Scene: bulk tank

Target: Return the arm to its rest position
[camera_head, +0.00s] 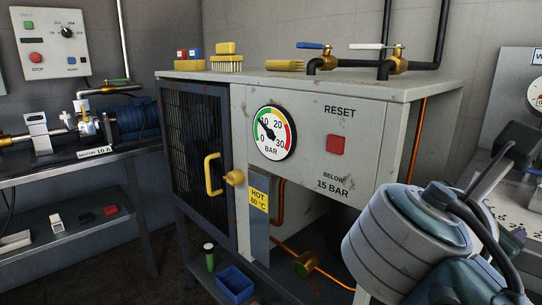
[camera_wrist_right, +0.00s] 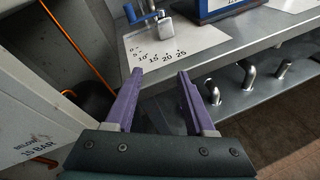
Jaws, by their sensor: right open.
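My right arm (camera_head: 415,245) comes in at the lower right of the head view, in front of the cabinet's right side. In the right wrist view my right gripper (camera_wrist_right: 160,75) is open. Its two purple fingers are apart, with nothing between them. They point towards a grey bench (camera_wrist_right: 235,52) with a white card (camera_wrist_right: 165,46) numbered up to 25. I cannot tell the exact gap to the bench. My left gripper is in neither view.
The grey cabinet (camera_head: 360,100) has a pressure gauge (camera_head: 273,132), a red reset button (camera_head: 336,145) and a yellow door handle (camera_head: 212,174). Valves (camera_head: 320,64) and brushes (camera_head: 226,58) are on its top. A blue bin (camera_head: 235,284) is low down. Bent pipes (camera_wrist_right: 250,76) sit on a lower shelf.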

